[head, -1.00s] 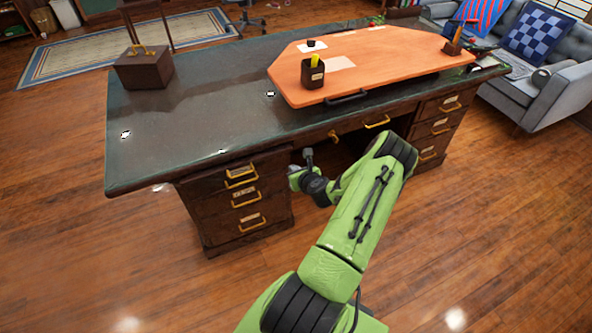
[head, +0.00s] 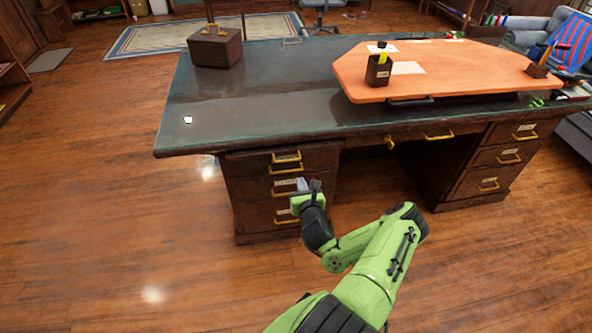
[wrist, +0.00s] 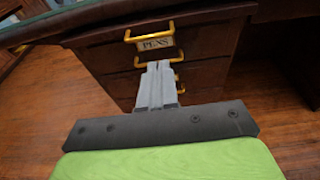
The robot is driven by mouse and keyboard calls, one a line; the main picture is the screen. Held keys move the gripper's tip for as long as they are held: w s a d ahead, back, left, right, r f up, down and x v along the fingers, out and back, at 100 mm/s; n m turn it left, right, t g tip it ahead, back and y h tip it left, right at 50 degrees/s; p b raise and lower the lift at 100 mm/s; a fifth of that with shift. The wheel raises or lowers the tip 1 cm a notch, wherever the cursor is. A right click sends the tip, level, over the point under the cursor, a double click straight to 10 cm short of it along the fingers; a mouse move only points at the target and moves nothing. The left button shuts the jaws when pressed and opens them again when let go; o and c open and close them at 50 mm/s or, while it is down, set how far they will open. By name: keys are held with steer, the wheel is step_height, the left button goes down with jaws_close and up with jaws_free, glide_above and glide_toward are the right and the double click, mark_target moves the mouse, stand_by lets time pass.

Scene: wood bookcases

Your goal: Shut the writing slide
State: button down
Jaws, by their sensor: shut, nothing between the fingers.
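The dark wooden desk (head: 250,110) fills the upper middle of the head view. An orange angular board (head: 460,68) lies raised on its top at the right, with a black handle (head: 410,101) at its front edge. I cannot tell for certain which part is the writing slide. A shallow front (head: 415,136) with yellow handles runs under the top over the knee space. My gripper (head: 307,186) is shut and empty in front of the left drawer pedestal. In the wrist view, its fingers (wrist: 160,66) overlap the lower drawer handles, below the drawer labelled PENS (wrist: 156,43); contact is unclear.
A dark pen cup (head: 378,72) and a small holder (head: 538,70) stand on the orange board. A dark box (head: 215,48) sits at the desk's back left. The right pedestal (head: 490,160) stands beyond the open knee space. Wooden floor (head: 110,220) is clear at left.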

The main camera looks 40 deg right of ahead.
steer(key=x, duration=1)
steer(key=shift+w+d, duration=0.15)
steer(key=shift+w, duration=0.15)
steer(key=shift+r, duration=0.1)
